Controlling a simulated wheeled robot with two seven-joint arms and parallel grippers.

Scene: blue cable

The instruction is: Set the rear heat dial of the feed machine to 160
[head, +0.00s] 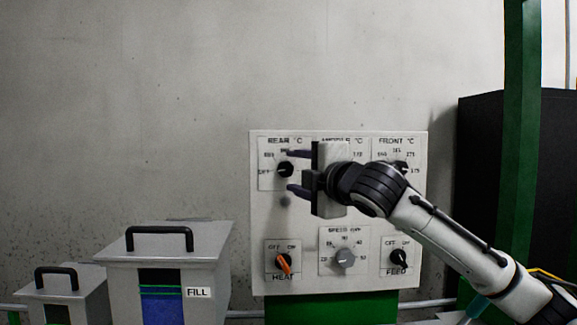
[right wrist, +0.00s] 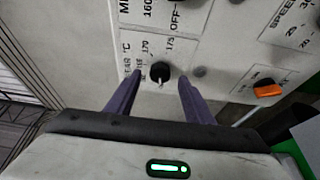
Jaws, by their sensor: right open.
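The rear heat dial (head: 286,170) is a black knob under the "REAR °C" label at the upper left of the white control panel (head: 385,215). It also shows in the right wrist view (right wrist: 160,71), between the fingers. I cannot clearly read which mark it points to. My right gripper (head: 293,172) is open, with one purple finger above the dial and one below it in the head view. In the right wrist view my right gripper (right wrist: 161,79) has a finger on each side of the knob, with visible gaps. My left gripper is not in view.
The middle dial is hidden behind my gripper; the front dial (head: 401,168) is partly covered. Below are the orange heat switch (head: 284,264), grey speed dial (head: 345,257) and black feed switch (head: 399,259). A grey "FILL" hopper (head: 220,258) stands left; a green post (head: 518,130) stands right.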

